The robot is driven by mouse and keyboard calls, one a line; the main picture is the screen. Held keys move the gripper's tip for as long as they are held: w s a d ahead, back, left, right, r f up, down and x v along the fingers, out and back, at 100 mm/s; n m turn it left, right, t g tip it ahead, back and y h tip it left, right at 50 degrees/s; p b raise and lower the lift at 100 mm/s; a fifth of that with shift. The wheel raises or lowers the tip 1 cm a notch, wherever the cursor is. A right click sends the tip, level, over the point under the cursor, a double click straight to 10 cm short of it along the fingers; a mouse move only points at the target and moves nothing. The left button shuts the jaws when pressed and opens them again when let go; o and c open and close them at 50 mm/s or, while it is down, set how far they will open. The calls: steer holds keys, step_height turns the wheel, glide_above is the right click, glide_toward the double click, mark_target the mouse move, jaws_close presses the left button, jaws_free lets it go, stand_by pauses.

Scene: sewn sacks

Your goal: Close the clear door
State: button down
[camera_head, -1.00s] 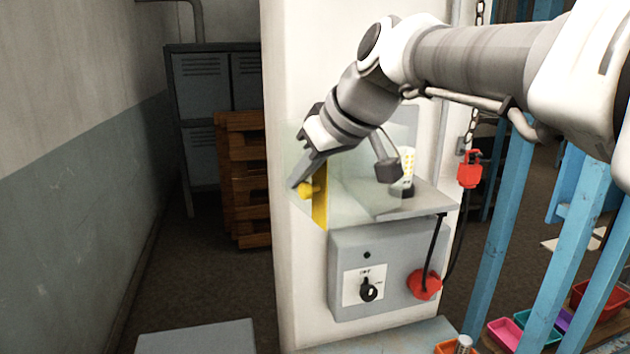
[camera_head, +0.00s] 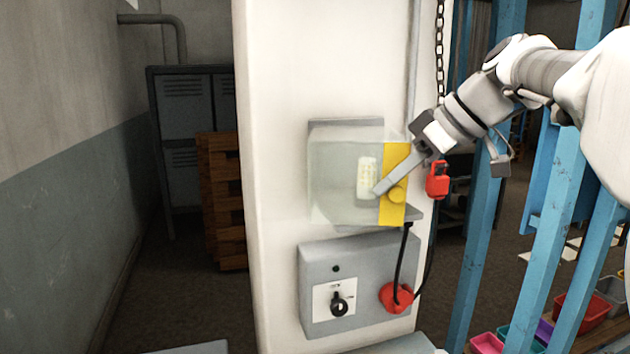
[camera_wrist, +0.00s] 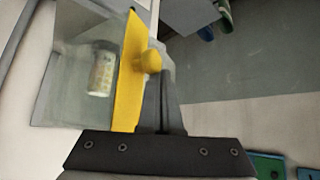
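The clear door (camera_head: 340,190), with a yellow strip (camera_head: 393,165) and round yellow knob (camera_head: 397,194), stands across the front of a small box on the white column. A pale, yellow-dotted item (camera_head: 367,178) shows through it. I cannot tell whether the door sits flush. My gripper (camera_head: 380,188) reaches from the right across the yellow strip. In the wrist view its fingers (camera_wrist: 163,78) look shut together beside the knob (camera_wrist: 151,61), on the outer side of the strip (camera_wrist: 131,75). They do not hold the knob; contact is unclear.
A grey switch box (camera_head: 320,265) with a black rotary switch and a red plug (camera_head: 396,298) on a black cable is below. A red padlock (camera_head: 437,180) hangs on a chain at right. Blue posts (camera_head: 480,210) stand right; coloured bins (camera_head: 580,307) are beyond.

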steer(key=w+d+p, duration=0.3)
steer(key=w+d, duration=0.2)
steer(key=d, duration=0.2)
steer(key=shift+w+d, duration=0.15)
steer(key=shift+w, duration=0.1)
